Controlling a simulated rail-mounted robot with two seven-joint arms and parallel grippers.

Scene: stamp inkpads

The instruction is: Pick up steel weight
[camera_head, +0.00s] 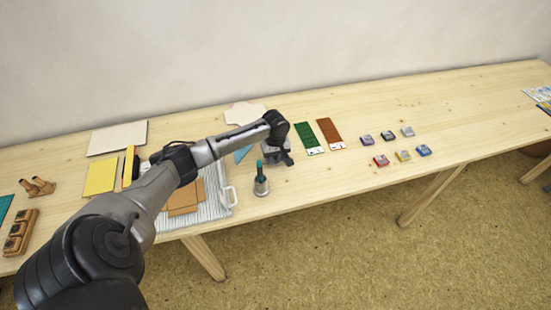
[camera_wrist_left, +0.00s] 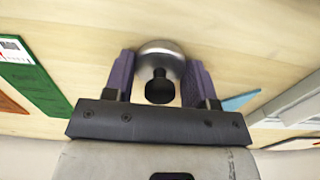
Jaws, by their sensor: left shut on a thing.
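The steel weight (camera_wrist_left: 160,55), a rounded silvery body with a black knob (camera_wrist_left: 160,88), sits between the two purple fingers of my left gripper in the left wrist view. My left gripper (camera_wrist_left: 160,82) is shut on it, one finger on each side. In the head view my left gripper (camera_head: 285,158) is over the table near its front middle, and its hand hides the weight there. I cannot tell whether the weight is clear of the table. My right gripper is not in view.
A teal-topped grey bottle (camera_head: 261,185) stands just left of the gripper. A ribbed tray (camera_head: 215,204) lies further left. Green (camera_head: 308,138) and brown (camera_head: 330,133) strips lie to the right, then several small inkpads (camera_head: 403,155). The far right table is mostly clear.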

